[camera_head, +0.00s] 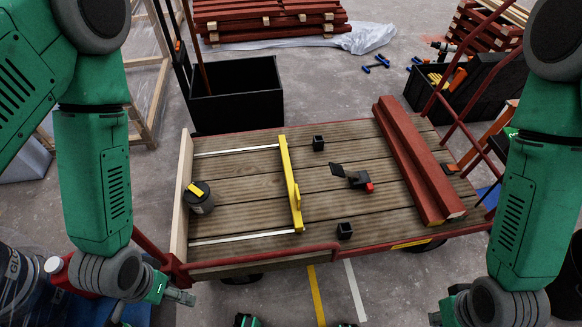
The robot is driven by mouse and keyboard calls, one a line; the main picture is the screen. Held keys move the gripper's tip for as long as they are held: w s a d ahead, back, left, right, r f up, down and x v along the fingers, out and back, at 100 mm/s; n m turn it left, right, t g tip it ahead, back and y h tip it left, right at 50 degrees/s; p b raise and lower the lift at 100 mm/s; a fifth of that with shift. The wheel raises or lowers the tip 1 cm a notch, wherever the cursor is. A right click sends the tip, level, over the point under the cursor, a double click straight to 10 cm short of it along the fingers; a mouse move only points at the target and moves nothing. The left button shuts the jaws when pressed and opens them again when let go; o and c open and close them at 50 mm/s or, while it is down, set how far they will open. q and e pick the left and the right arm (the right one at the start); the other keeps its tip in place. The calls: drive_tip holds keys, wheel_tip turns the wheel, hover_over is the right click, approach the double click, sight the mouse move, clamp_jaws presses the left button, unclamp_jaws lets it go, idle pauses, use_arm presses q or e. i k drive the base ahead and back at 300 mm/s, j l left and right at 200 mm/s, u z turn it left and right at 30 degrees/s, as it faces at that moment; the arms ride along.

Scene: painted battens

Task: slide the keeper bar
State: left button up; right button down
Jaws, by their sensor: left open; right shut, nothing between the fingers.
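The yellow keeper bar (291,185) lies across two pale metal rails (238,151) on the wooden deck of a cart (330,200). It has a raised yellow handle on its right side and sits near the rails' right ends. My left gripper (182,297) is open and empty, low at the left, outside the cart's front edge and apart from the bar. My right gripper (436,318) is at the bottom edge, right of centre, partly out of frame. It is shut and empty, in front of the cart and far from the bar.
A dark canister (200,197) with a yellow mark stands between the rails at the left. Two black blocks (318,143) and a black tool with a red end (352,177) lie right of the bar. Red battens (414,160) lie further right. A black bin (236,98) stands behind.

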sight(289, 173)
drive_tip(key=i+j+z, duration=0.1)
drive_tip(key=z, duration=0.75)
drive_tip(key=j+z, duration=0.25)
drive_tip(key=z, duration=0.15)
drive_tip(key=k+j+z, duration=0.1)
drive_tip(key=z, duration=0.25)
drive_tip(key=j, duration=0.1)
